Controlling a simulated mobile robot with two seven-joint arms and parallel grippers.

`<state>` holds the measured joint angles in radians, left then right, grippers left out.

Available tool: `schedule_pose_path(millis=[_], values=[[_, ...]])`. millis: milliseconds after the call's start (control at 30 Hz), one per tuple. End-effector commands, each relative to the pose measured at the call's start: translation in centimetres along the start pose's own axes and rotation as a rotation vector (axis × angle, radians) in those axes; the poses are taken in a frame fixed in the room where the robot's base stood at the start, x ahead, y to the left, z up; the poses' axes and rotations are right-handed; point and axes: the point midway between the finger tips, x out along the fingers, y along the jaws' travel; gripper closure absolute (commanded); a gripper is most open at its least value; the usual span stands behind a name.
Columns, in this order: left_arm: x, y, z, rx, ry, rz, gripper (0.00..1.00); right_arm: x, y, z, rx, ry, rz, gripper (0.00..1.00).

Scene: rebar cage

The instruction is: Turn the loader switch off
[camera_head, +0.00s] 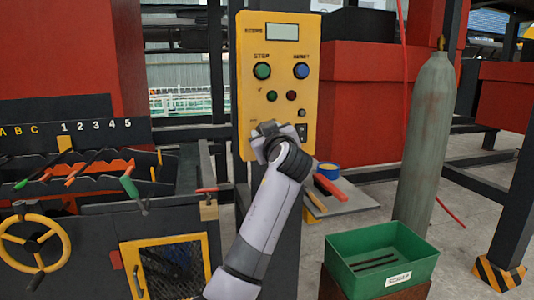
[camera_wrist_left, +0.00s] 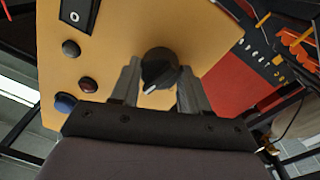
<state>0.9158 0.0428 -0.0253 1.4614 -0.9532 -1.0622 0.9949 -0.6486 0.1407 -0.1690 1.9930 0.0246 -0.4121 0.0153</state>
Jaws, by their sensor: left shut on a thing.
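A yellow control panel (camera_head: 279,80) stands upright on a dark post in the head view. My left gripper (camera_head: 264,132) is at its lower left part, and the arm hides what is behind it there. In the left wrist view, the gripper (camera_wrist_left: 157,88) is shut on a black rotary knob (camera_wrist_left: 158,66) on the panel face (camera_wrist_left: 110,35), one finger on each side. A white pointer mark on the knob faces the gripper's palm. I cannot read a label for this knob. My right gripper is not in view.
The panel also has a green button (camera_head: 262,71), a blue button (camera_head: 301,71), small red and dark buttons, and a black switch marked 0 (camera_wrist_left: 75,16). A grey gas cylinder (camera_head: 429,140) and a green scrap bin (camera_head: 380,262) stand to the right.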

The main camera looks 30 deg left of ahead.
Motion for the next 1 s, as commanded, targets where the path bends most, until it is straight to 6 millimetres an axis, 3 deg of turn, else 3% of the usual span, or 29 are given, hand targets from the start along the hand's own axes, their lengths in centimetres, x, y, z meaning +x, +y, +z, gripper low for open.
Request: schedule_pose_path(millis=[33, 500, 1000], values=[[-0.1, -0.2, 0.8, -0.049, 0.001, 0.001, 0.85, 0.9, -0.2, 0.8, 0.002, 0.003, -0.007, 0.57], [-0.1, -0.1, 0.6, -0.492, 0.028, -0.005, 0.85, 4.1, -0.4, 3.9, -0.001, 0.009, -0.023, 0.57], [0.0, -0.1, 0.4, -0.889, 0.053, -0.012, 0.85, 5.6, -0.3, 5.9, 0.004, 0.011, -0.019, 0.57]])
